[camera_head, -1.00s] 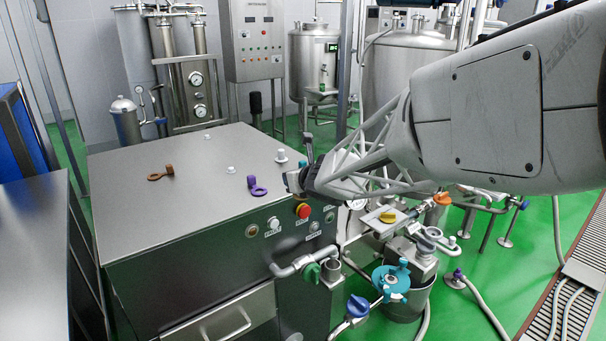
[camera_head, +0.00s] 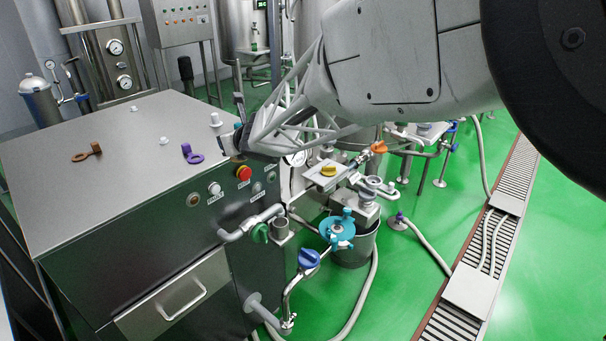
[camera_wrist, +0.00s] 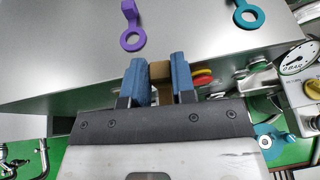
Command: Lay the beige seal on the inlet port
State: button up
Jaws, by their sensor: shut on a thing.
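My gripper (camera_head: 228,144) is at the front right edge of the steel cabinet top, above the red button. In the wrist view its two blue fingers (camera_wrist: 160,82) are closed around a small beige-brown piece, the beige seal (camera_wrist: 160,70). Only part of the seal shows between the fingers. No port is clearly marked as the inlet port.
On the cabinet top (camera_head: 90,120) lie a brown seal (camera_head: 86,153) and a purple seal (camera_head: 193,154); a teal seal (camera_wrist: 248,15) shows in the wrist view.

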dwell(0.4)
jog(key=w+d+f, duration=1)
jog(key=d+f, duration=0.3)
jog(key=f, duration=0.1)
jog(key=n+g, duration=0.1)
send_over(328, 223)
notch_tip(328, 223, down, 16)
jog(key=shift+w+y, duration=0.15)
jog(key=shift+y, duration=0.15)
jog(key=shift+f, duration=0.2)
jog(key=shift+f, duration=4.25)
jog(key=shift+f, duration=0.55)
jog(key=o, duration=1)
